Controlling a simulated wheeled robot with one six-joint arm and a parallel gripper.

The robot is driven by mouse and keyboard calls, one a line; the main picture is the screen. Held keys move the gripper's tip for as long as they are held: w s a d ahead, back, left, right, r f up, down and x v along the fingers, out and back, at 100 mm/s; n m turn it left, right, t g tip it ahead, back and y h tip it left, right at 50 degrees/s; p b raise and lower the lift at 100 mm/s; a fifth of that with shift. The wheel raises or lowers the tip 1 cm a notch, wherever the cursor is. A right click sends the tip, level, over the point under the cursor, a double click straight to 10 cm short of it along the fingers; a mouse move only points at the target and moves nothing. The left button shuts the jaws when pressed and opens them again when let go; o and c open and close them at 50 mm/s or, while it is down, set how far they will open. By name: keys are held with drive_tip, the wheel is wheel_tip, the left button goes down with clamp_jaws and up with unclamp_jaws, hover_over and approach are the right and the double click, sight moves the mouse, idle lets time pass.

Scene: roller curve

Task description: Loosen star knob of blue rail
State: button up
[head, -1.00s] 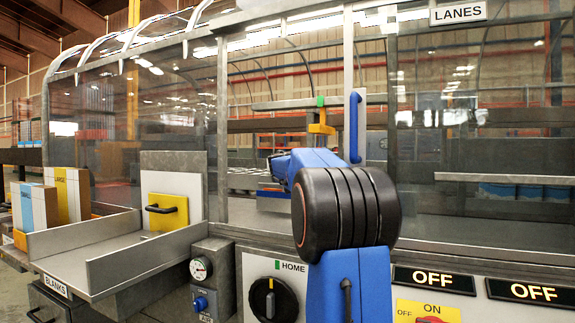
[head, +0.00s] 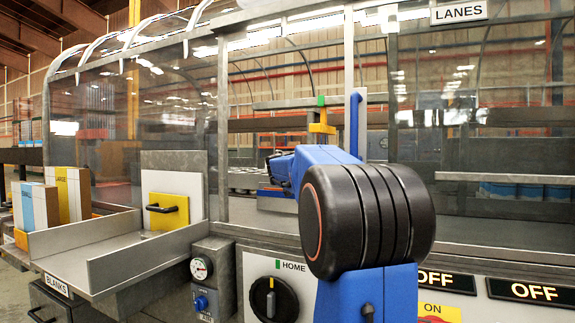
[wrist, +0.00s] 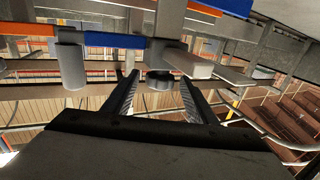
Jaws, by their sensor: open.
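A blue bar, which looks like the same rail, crosses the upper left of the wrist view (wrist: 115,41). My gripper (wrist: 159,78) is open, its two fingers pointing away from the wrist camera. A short dark round piece (wrist: 160,82) shows between the fingertips; it may be the star knob, but its lobes cannot be made out. I cannot tell whether the fingers reach around it. No contact is visible.
A yellow-orange bracket with a green top (head: 320,128) is beside the blue rail. In the wrist view, a grey cylinder (wrist: 70,65) hangs to the left and a grey bar (wrist: 188,63) lies close to the right fingertip. Clear guard panels (head: 135,140) flank the opening.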

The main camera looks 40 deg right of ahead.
drive_tip(key=v, duration=1.1)
drive_tip(key=shift+s+a, duration=0.2)
